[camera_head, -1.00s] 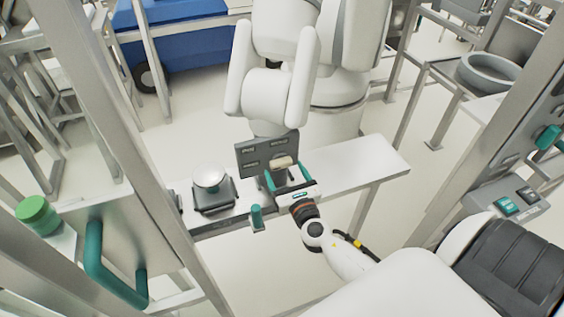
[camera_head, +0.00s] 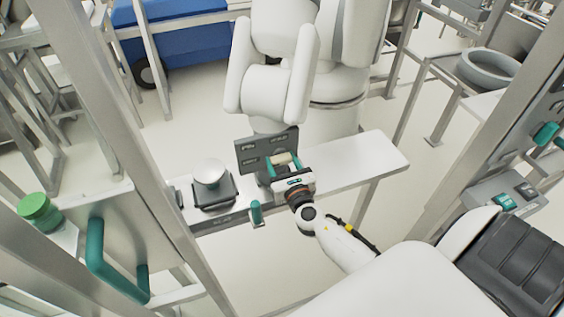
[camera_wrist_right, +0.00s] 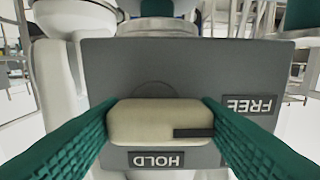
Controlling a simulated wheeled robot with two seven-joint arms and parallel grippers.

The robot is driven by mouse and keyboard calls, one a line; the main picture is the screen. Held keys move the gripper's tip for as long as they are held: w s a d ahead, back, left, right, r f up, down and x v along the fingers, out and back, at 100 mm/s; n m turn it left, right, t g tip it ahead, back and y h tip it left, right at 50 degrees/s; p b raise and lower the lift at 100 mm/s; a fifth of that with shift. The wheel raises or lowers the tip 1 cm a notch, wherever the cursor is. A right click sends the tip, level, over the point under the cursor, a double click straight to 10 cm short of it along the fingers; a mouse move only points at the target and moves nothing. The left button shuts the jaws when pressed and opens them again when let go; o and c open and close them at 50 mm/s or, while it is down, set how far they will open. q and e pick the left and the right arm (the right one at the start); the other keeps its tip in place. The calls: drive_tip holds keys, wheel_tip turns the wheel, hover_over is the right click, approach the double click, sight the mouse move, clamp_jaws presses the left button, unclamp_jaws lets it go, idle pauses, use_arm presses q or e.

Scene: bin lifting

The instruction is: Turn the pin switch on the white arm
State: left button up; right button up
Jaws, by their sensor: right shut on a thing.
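The pin switch is a beige rounded knob (camera_head: 281,158) on a dark grey panel (camera_head: 252,151) in front of the white arm (camera_head: 268,95). My right gripper (camera_head: 284,162) has its teal fingers on either side of the knob and is shut on it. In the right wrist view, the knob (camera_wrist_right: 150,118) lies level between the ribbed fingers. A dark bar on the knob points to the right. The panel (camera_wrist_right: 180,65) carries an upside-down FREE label at the right and an upside-down HOLD label below the knob. My left gripper is not in view.
The panel stands at a pale bench (camera_head: 365,160). A device with a round white top (camera_head: 209,173) and a teal handle (camera_head: 256,212) are left of my right gripper. Metal posts frame both sides. A green knob (camera_head: 38,208) is at the far left.

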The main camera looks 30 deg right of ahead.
drive_tip(key=m+b, duration=0.2)
drive_tip(key=m, duration=0.1)
drive_tip(key=shift+m, duration=0.4)
drive_tip(key=m+b, duration=0.1)
drive_tip(key=m, duration=0.3)
drive_tip(key=shift+m+b, duration=0.3)
drive_tip(key=shift+b, duration=0.05)
drive_tip(key=m+b, duration=0.1)
drive_tip(key=m, duration=0.3)
drive_tip(key=shift+r, duration=0.15)
drive_tip(key=shift+d+m, duration=0.15)
drive_tip(key=shift+m, duration=2.55)
drive_tip(key=o, duration=1)
drive_tip(key=shift+r, duration=0.1)
